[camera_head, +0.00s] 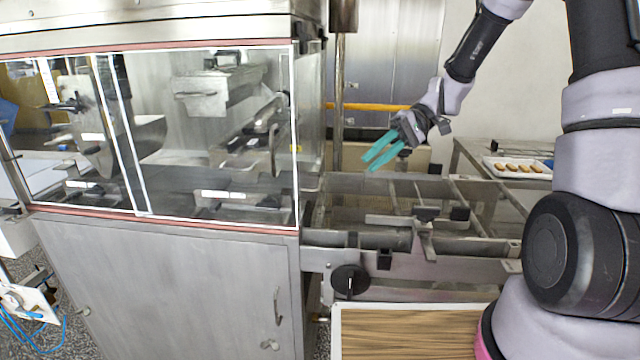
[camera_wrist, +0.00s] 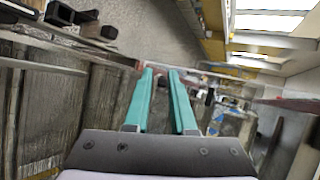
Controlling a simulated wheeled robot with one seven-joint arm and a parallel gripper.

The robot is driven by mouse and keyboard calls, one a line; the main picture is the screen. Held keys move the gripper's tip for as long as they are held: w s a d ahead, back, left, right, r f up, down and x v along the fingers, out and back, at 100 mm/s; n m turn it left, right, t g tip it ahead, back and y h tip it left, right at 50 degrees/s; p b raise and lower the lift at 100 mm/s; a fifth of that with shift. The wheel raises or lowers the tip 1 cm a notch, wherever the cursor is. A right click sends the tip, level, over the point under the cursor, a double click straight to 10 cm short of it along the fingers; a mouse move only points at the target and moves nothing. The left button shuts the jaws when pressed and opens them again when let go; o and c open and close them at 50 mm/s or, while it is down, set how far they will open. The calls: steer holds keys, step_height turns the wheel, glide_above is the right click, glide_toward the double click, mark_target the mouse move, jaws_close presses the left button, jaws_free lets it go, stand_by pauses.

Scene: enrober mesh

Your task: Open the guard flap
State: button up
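The guard flap (camera_head: 215,130) is the clear panel with white and reddish edging on the front of the steel enrober at the left in the head view. It appears closed over the machine's inside. My gripper (camera_head: 372,162), with two teal fingers, hangs in the air to the right of the flap, above the conveyor frame. In the wrist view my gripper (camera_wrist: 160,75) shows its fingers apart with nothing between them. The flap cannot be made out clearly in the wrist view.
The steel conveyor frame (camera_head: 400,262) with rails and a black knob (camera_head: 350,281) extends right of the enrober. A wooden-topped surface (camera_head: 405,335) stands in front. A white tray (camera_head: 515,168) with several brown pieces lies at the back right. A vertical post (camera_head: 339,100) stands behind.

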mark_target(320, 181)
steer(key=w+a+f+y, duration=0.1)
steer(key=w+f+y, duration=0.1)
steer(key=f, duration=0.1)
steer(key=w+a+f+y, duration=0.1)
steer(key=a+f+y, duration=0.1)
steer(key=f+y, duration=0.1)
steer(key=w+a+f+g+y, duration=0.1)
steer(key=w+a+f+y, duration=0.1)
steer(key=f+y, duration=0.1)
steer(key=shift+w+a+n, duration=0.15)
steer(key=shift+w+n, duration=0.15)
steer(key=shift+w, duration=0.05)
steer(key=shift+w+a+f+y, duration=0.25)
steer(key=shift+w+f+y, duration=0.05)
steer(key=shift+f+y, duration=0.1)
steer(key=x, duration=0.7)
steer(key=shift+a, duration=0.2)
steer(key=shift+c, duration=0.2)
jaws_close()
